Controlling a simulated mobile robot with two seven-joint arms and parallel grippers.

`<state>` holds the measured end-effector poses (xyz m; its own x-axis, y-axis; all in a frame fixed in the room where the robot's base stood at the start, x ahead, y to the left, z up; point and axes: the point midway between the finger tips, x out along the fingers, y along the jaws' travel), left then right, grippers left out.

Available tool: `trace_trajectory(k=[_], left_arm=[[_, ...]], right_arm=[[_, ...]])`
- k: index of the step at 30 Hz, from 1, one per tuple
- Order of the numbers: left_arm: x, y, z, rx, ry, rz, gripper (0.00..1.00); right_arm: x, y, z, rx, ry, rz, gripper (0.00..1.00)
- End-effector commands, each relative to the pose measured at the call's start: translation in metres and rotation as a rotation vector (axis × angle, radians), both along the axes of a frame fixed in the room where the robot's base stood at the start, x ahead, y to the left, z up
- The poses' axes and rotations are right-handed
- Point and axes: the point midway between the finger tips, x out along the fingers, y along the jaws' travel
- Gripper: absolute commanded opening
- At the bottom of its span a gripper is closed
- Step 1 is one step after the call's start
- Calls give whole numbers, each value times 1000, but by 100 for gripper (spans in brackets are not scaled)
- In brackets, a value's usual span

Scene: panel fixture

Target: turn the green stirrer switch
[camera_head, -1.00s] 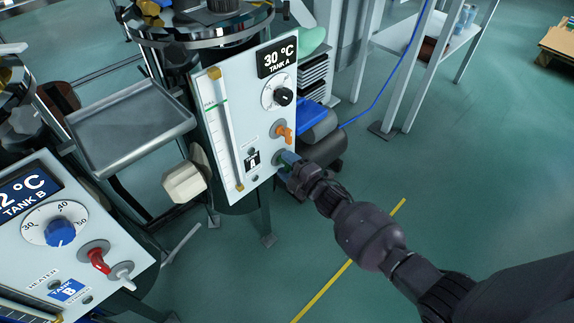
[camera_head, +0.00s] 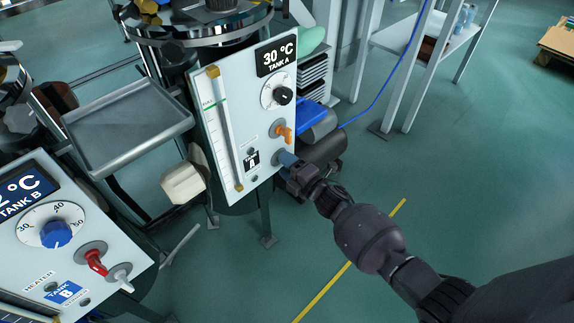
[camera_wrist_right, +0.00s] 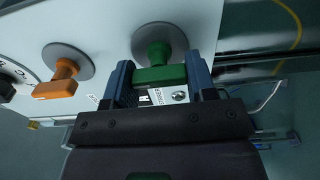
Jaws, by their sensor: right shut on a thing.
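The green stirrer switch (camera_wrist_right: 158,66) sits on a round grey base on the white Tank A panel (camera_head: 238,125). In the right wrist view its handle lies between the two blue fingers of my right gripper (camera_wrist_right: 159,78), which is shut on it. In the head view my right gripper (camera_head: 286,159) is at the panel's lower right, below the orange switch (camera_head: 284,133), and it hides the green switch. The orange switch also shows to the left in the wrist view (camera_wrist_right: 58,80). My left gripper is not in view.
A black knob (camera_head: 284,96) sits above the orange switch. The Tank B panel (camera_head: 72,235), with a blue knob and a red switch, stands at lower left. A grey tray (camera_head: 130,130) is between the panels.

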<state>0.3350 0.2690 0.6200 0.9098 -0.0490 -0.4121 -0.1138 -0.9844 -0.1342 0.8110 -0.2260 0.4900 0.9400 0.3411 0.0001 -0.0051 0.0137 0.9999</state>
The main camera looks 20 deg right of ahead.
Motion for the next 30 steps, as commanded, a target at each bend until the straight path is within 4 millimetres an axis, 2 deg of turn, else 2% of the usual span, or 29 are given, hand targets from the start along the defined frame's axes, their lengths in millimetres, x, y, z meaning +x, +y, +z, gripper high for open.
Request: trace_trajectory(k=[2, 3, 8, 20, 30], left_arm=[[1, 0, 0, -1, -2, -1, 43], [2, 0, 0, -1, -3, -1, 43], [2, -1, 0, -1, -4, -1, 43], [0, 0, 2, 2, 4, 0, 43], [-2, -3, 1, 20, 62, -13, 43]], right_arm=[[-1, -1, -1, -3, 1, -1, 27], [-1, -1, -1, -3, 1, -1, 53], [0, -1, -1, -3, 1, 0, 77], [-6, -2, 1, -1, 0, 0, 77], [-53, -20, 4, -2, -3, -1, 77]])
